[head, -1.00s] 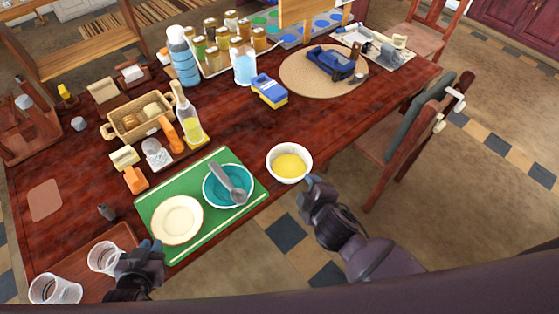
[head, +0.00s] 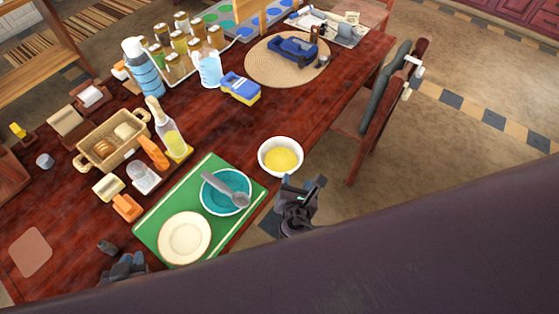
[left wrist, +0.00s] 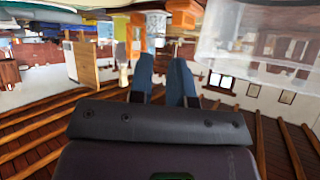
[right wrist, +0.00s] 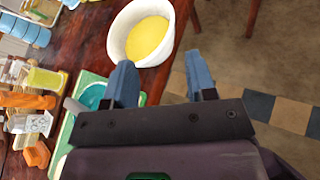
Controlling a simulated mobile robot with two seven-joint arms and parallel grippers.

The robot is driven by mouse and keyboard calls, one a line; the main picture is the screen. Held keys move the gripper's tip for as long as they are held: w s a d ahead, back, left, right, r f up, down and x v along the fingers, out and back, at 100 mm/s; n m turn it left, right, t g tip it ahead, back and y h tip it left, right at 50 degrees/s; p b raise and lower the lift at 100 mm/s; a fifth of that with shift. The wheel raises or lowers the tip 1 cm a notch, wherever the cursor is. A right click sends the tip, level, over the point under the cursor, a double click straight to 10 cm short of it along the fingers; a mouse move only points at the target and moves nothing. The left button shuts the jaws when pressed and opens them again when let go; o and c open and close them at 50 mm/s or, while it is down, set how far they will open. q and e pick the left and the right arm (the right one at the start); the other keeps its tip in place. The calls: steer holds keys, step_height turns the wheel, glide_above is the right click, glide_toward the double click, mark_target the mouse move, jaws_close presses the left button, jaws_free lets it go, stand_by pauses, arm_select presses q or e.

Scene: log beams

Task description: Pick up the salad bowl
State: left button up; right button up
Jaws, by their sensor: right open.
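A white bowl with yellow contents (head: 280,157) stands upright on the wooden table near its edge. It also shows at the top of the right wrist view (right wrist: 146,36). My right gripper (head: 304,184) is open and empty just beyond the table edge, close beside this bowl but not around it. In the right wrist view its fingers (right wrist: 163,82) are spread below the bowl. A teal bowl (head: 222,204) with a grey spoon sits on a green tray (head: 160,211). My left gripper (head: 125,266) is low at the left, partly cut off; its fingers (left wrist: 162,72) are slightly apart, with nothing between them.
A cream plate (head: 184,238) lies on the green tray. A bread basket (head: 115,137), bottle (head: 169,133) and sponge packet (head: 240,88) stand farther back. A chair (head: 385,105) stands right of the table. A clear cup (left wrist: 255,40) is close to my left gripper.

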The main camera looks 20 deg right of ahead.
glide_toward(297, 152)
steer(key=shift+x, duration=2.4)
steer(key=shift+c, duration=0.3)
steer(key=shift+s, duration=0.1)
jaws_close()
